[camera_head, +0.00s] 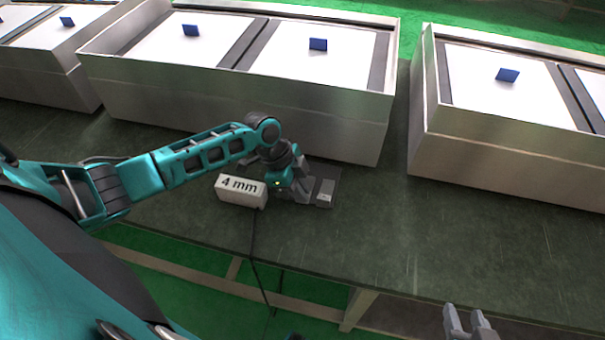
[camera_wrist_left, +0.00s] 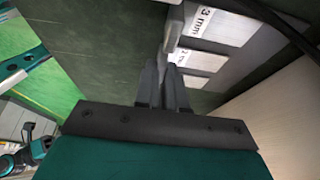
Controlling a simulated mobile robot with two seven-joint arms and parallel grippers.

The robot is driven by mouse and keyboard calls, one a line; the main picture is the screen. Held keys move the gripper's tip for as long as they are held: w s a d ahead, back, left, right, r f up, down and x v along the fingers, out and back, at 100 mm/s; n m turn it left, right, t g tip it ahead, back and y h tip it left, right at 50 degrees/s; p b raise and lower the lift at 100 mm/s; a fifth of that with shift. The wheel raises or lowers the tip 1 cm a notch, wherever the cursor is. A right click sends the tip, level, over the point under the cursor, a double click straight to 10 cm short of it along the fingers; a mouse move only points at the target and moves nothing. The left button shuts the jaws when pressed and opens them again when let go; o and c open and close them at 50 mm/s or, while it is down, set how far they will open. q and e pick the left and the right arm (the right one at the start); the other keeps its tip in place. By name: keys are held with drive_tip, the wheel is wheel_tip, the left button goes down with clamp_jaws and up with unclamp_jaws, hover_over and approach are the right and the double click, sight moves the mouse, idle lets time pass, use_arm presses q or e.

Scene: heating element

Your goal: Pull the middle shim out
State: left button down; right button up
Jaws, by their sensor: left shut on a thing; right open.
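A grey stack of shims (camera_head: 325,187) lies on the dark table in the head view, beside my left gripper (camera_head: 310,195). In the left wrist view, the top shim (camera_wrist_left: 222,24) reads "3 mm". Below it is the middle shim (camera_wrist_left: 198,60), its label partly legible and seemingly starting with 2. A third pale piece (camera_wrist_left: 190,80) lies below that. My left gripper (camera_wrist_left: 166,72) is shut at the near edge of the middle shim; the grasped part is mostly hidden between the fingers. My right gripper (camera_head: 470,322) is open and empty at the bottom right of the head view.
A white block marked "4 mm" (camera_head: 241,190) stands on the table (camera_head: 450,235), left of my left gripper. Large metal boxes with white panels and blue tabs (camera_head: 235,95) stand behind, with another (camera_head: 510,155) at right. The front right table is clear. A dark cable crosses the wrist view.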

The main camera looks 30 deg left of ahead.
use_arm(q)
drive_tip(key=shift+s, duration=0.2)
use_arm(e)
drive_tip(key=shift+s+f, duration=0.1)
use_arm(q)
drive_tip(key=c, duration=1.2)
unclamp_jaws()
use_arm(e)
drive_tip(key=shift+a, duration=0.15)
drive_tip(key=shift+r, duration=0.2)
use_arm(q)
drive_tip(key=shift+r, duration=0.3)
drive_tip(key=p+v, duration=0.2)
drive_tip(key=v, duration=1)
drive_tip(key=shift+a, duration=0.2)
use_arm(e)
drive_tip(key=shift+s+d+r, duration=0.2)
drive_tip(key=shift+d+r, duration=0.2)
drive_tip(key=shift+d, duration=0.2)
